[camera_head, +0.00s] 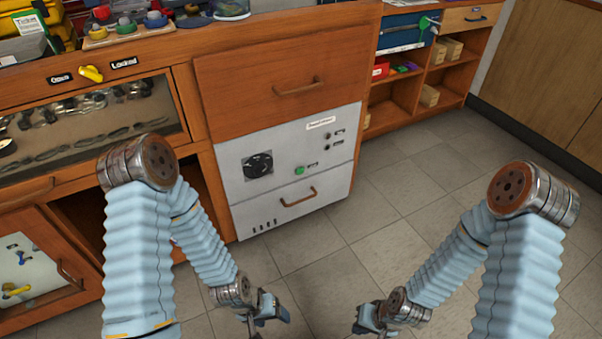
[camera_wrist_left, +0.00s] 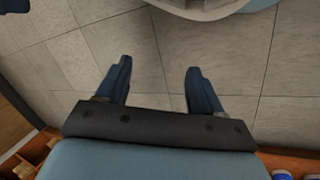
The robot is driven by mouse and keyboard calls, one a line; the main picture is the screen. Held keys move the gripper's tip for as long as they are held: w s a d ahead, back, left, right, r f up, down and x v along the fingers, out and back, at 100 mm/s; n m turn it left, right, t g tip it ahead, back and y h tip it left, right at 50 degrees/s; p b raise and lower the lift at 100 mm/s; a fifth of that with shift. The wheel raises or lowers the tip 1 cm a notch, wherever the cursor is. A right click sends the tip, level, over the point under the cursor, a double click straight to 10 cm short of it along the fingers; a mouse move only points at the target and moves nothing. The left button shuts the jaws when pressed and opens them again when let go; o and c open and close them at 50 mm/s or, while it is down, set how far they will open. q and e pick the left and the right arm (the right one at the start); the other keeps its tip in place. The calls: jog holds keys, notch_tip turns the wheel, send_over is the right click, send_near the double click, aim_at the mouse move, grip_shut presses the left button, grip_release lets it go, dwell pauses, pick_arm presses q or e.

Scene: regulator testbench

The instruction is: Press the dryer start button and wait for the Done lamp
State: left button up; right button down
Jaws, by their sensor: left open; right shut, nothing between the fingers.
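The dryer (camera_head: 240,205) is a white-grey front built into the wooden bench, below a wooden drawer. A green button (camera_head: 299,170) sits at its middle, right of a black round dial or vent (camera_head: 258,166). Two small dark lamps (camera_head: 327,141) sit at its upper right; their labels are too small to read, and neither looks lit. My left gripper (camera_head: 264,318) is low in front of the dryer, well apart from it. In the left wrist view its fingers (camera_wrist_left: 160,78) are open and empty over floor tiles. My right gripper (camera_head: 364,318) is low at right, shut and empty.
The dryer has a drawer handle (camera_head: 298,197) below the button; a wooden drawer (camera_head: 270,85) is above. A glass-fronted case (camera_head: 85,115) is left. Open shelves (camera_head: 430,80) stand back right. The tiled floor (camera_head: 330,270) is clear.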

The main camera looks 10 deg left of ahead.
pick_arm(q)
grip_shut()
dwell(1.4)
